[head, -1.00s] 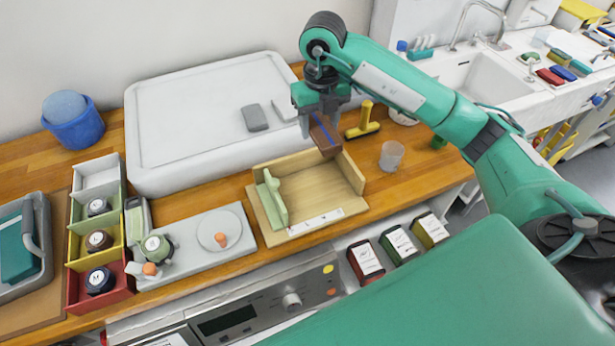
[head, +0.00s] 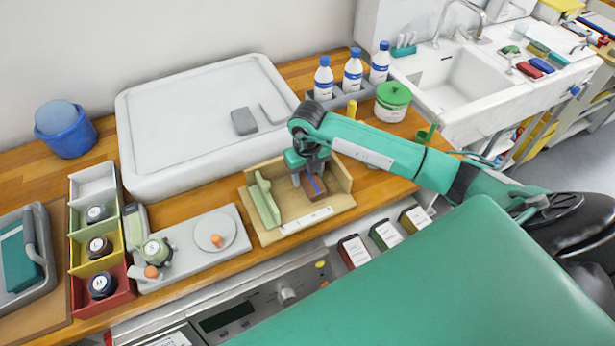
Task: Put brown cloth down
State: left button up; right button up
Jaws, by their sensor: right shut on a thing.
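The brown cloth (head: 316,184) is a small folded brown piece with a blue stripe. My right gripper (head: 311,178) is shut on it. The gripper holds the cloth low inside the wooden tray (head: 285,212), toward its right side. The tray has raised walls at the back and right and a pale green upright piece (head: 264,203) at its left. I cannot tell whether the cloth touches the tray floor. The gripper and wrist hide part of the cloth and the tray's back wall. My left gripper is not in view.
A large white tray (head: 150,110) with grey pads stands behind. Several bottles (head: 323,78) and a green-lidded tub (head: 391,103) stand at the back right. Left of the wooden tray are a grey board (head: 190,268) and a column of coloured bins (head: 105,292). Labelled boxes (head: 353,252) sit at the front.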

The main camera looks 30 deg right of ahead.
aim_at(308, 177)
notch_tip(308, 177, down, 2)
jog(key=shift+f+p, duration=0.15)
jog(key=shift+p, duration=0.15)
jog(key=shift+f+b, duration=0.3)
jog(key=o, duration=1)
jog(key=shift+c, duration=0.2)
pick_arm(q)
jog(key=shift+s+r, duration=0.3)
pick_arm(e)
jog(key=shift+r, duration=0.1)
jog(key=shift+r+p, duration=0.15)
jog(key=shift+p, duration=0.15)
jog(key=shift+r+b, duration=0.3)
jog(key=shift+b, duration=0.1)
notch_tip(308, 177, up, 10)
jog(key=b, duration=0.4)
jog(key=shift+r, duration=0.25)
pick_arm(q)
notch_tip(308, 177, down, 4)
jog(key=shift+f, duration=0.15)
pick_arm(e)
jog(key=shift+r, duration=0.45)
